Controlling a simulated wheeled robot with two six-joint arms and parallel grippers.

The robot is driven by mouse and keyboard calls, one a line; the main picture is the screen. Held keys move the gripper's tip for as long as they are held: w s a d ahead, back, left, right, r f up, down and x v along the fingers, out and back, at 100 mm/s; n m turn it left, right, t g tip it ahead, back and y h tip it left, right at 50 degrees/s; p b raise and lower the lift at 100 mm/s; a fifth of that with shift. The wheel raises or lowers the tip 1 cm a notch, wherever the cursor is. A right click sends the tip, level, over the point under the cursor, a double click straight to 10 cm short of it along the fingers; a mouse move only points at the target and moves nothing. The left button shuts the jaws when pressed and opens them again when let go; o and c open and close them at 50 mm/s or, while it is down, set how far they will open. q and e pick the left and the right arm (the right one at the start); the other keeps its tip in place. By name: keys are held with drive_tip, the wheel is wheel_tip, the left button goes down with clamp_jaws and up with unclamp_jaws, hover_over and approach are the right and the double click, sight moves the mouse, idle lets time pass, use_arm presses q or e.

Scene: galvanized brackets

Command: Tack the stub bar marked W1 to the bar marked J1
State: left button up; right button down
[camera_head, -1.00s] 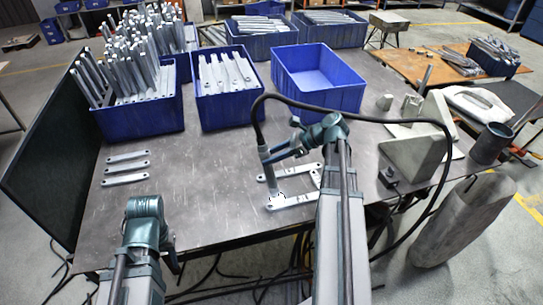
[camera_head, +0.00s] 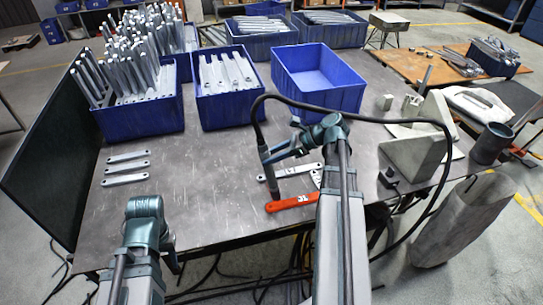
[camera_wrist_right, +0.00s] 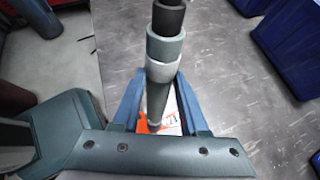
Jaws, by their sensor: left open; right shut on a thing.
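My right gripper (camera_head: 272,153) is shut on a dark welding torch (camera_head: 269,175), held upright with its cable rising from the top. The torch (camera_wrist_right: 160,85) also stands between my fingers in the right wrist view. Its tip is at an orange-red bar (camera_head: 292,202) with a white label; I cannot tell whether it touches. Orange and a label patch show behind the torch in the wrist view. A grey bar (camera_head: 297,170) lies just behind, and a short piece (camera_head: 316,179) lies between them, partly hidden by my arm. I cannot read the marks. My left gripper (camera_head: 147,208) is open, apart from the bars.
Three loose bars (camera_head: 127,167) lie at the table's left. Blue bins of brackets (camera_head: 138,112) and an empty blue bin (camera_head: 319,95) stand behind. The torch cable (camera_head: 380,119) loops right over a grey angled block (camera_head: 416,150).

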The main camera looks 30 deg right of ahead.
idle(0.3)
wheel_tip(320, 180, up, 5)
drive_tip(key=p, duration=0.5)
idle(0.4)
